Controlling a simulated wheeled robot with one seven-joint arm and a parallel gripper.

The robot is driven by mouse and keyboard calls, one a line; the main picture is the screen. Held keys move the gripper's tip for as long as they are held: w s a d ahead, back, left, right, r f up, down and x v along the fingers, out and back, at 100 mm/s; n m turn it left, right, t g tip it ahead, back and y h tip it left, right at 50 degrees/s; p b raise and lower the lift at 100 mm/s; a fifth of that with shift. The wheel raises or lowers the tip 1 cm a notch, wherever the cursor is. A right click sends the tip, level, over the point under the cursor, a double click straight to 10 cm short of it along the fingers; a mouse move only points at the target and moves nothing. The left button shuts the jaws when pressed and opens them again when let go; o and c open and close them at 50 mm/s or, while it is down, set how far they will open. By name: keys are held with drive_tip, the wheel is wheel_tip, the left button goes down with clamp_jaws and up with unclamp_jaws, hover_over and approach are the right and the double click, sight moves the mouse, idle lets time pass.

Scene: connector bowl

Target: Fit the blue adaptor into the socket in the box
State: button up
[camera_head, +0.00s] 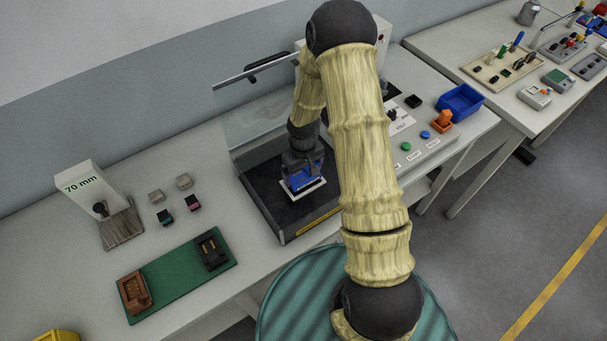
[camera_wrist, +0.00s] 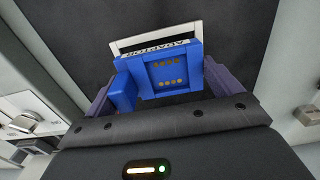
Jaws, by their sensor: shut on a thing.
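The blue adaptor (camera_wrist: 165,72) is held between the fingers of my gripper (camera_wrist: 170,85) in the wrist view. It has gold contacts on its face and a white label reading ADAPTOR beyond it. In the head view my gripper (camera_head: 303,168) points down inside the open box (camera_head: 262,200), with the blue adaptor (camera_head: 302,180) beneath it. A white-edged frame (camera_head: 304,190), seemingly the socket, shows around the adaptor's lower end. I cannot tell whether the adaptor is seated in it or just above it.
The box's clear lid (camera_head: 262,105) stands raised behind. A green mat (camera_head: 180,272) with brown and black blocks lies to the left, near a 70 mm stand (camera_head: 85,188) and several small connectors. A control panel (camera_head: 425,135) and blue bin (camera_head: 460,100) are at right.

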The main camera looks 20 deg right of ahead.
sight(303, 176)
drive_tip(key=shift+f, duration=1.2)
drive_tip(key=shift+f, duration=0.2)
drive_tip(key=o, duration=0.9)
drive_tip(key=shift+r, duration=0.1)
wheel_tip(303, 176, up, 12)
drive_tip(key=shift+r+b, duration=0.1)
drive_tip(key=shift+b, duration=0.95)
